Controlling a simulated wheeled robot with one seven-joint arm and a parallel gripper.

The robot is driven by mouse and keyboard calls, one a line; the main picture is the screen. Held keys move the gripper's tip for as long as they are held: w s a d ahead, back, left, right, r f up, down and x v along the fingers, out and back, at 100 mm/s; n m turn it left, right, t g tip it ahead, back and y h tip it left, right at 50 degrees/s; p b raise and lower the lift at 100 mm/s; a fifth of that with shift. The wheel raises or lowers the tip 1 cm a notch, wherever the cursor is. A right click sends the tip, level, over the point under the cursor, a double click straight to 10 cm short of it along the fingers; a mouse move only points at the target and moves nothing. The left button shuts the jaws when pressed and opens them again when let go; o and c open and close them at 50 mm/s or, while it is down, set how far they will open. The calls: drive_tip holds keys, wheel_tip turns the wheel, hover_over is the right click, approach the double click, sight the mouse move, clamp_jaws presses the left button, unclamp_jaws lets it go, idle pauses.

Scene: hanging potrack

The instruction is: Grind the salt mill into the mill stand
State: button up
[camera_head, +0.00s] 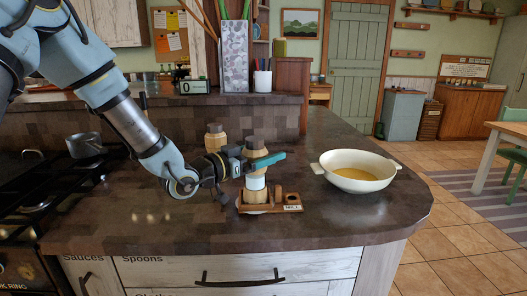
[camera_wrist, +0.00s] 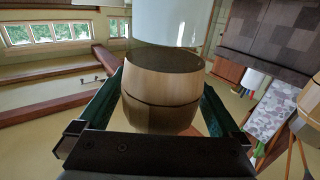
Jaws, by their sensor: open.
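A mill with a wooden barrel head (camera_head: 255,150), a dark cap and a pale body (camera_head: 256,183) stands upright at the wooden mill stand (camera_head: 270,209), which has a small "MILL" label. My gripper (camera_head: 266,160) reaches in from the left at the height of the head, its teal finger along the near side. In the wrist view the wooden head (camera_wrist: 160,95) sits between the two open fingers, with the pale body (camera_wrist: 180,22) beyond it. A second wooden mill (camera_head: 215,137) stands behind, partly hidden by my gripper. I cannot read which mill holds salt.
A white two-handled pan (camera_head: 355,171) with yellow contents stands on the counter to the right of the stand. A stove with a grey pot (camera_head: 86,146) is at the left. A raised ledge (camera_head: 200,101) runs behind. The counter's front right is clear.

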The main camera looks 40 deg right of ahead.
drive_tip(key=c, duration=1.2)
drive_tip(key=shift+m+g, duration=0.3)
drive_tip(key=shift+g, duration=0.1)
drive_tip(key=m+g, duration=0.1)
drive_tip(key=g, duration=0.1)
drive_tip(key=m+g+y+p, duration=0.1)
drive_tip(key=m+g, duration=0.1)
drive_tip(key=g, duration=0.1)
drive_tip(key=shift+s+a+m+g+y, duration=0.1)
drive_tip(key=shift+s+m+g+y, duration=0.2)
drive_tip(key=shift+s, duration=0.05)
drive_tip(key=m+g+y, duration=0.2)
drive_tip(key=g, duration=0.1)
drive_tip(key=shift+s+a+m+p, duration=0.15)
drive_tip(key=shift+s+m+p, duration=0.2)
drive_tip(key=shift+m+p, duration=0.05)
drive_tip(key=m+g+y, duration=0.2)
drive_tip(key=g+y, duration=0.1)
drive_tip(key=m+g+y+b, duration=0.1)
drive_tip(key=shift+s+a+f+m+g, duration=0.1)
drive_tip(key=shift+s+a+m+g, duration=0.2)
drive_tip(key=shift+s+a, duration=0.05)
drive_tip(key=shift+s+a+m+g+y, duration=0.1)
drive_tip(key=shift+a+m+g+y, duration=0.1)
drive_tip(key=shift+m+g+y, duration=0.8)
drive_tip(key=shift+t+y, duration=0.3)
drive_tip(key=shift+y, duration=0.1)
